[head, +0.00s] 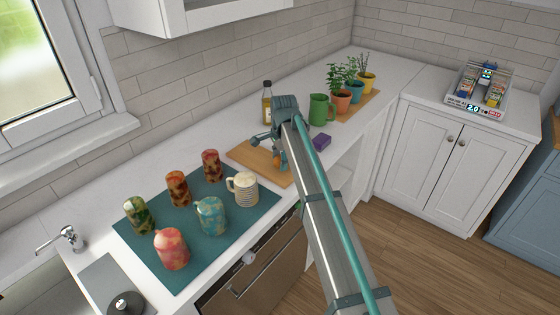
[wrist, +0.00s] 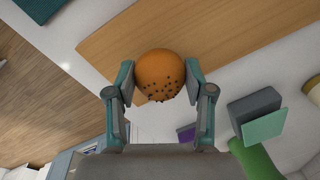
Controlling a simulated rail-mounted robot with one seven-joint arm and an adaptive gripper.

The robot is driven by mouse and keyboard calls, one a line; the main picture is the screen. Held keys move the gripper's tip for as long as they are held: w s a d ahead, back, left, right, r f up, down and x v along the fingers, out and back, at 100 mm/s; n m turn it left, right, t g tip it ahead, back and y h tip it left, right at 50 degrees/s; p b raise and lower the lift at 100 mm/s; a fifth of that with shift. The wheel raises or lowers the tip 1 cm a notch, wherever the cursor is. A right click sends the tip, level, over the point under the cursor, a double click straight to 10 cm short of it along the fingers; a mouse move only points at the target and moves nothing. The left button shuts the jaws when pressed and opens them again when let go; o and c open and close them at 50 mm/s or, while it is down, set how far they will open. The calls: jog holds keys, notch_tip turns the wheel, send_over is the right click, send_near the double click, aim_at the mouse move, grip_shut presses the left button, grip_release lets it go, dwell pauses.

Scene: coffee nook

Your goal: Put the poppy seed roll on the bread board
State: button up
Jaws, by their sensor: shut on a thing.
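The poppy seed roll (wrist: 160,72) is a round orange-brown bun with dark specks at its lower side in the wrist view. My gripper (wrist: 160,80) is shut on it, one finger on each side. In the head view a small orange bit of the roll (head: 277,161) shows at my gripper (head: 279,160), the rest hidden by the gripper. The bread board (head: 246,152) is a flat wooden board on the counter, partly hidden behind my arm. In the wrist view the roll overlaps the edge of the board (wrist: 225,30). I cannot tell whether the roll touches the board.
Several patterned mugs, one a cream striped mug (head: 246,190), stand on a teal mat (head: 262,204) left of the board. An oil bottle (head: 267,108), green jug (head: 320,110) and purple block (head: 322,142) stand close by. Potted plants (head: 341,101) are farther back.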

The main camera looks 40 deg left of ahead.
jog(key=shift+f, duration=0.65)
jog(key=o, duration=1.1)
jog(key=shift+f, duration=0.1)
notch_tip(320, 180, up, 12)
jog(key=d+b, duration=0.1)
jog(key=b, duration=0.1)
jog(key=shift+s+d+b, duration=0.15)
jog(key=shift+s+b, duration=0.15)
jog(key=shift+s, duration=0.05)
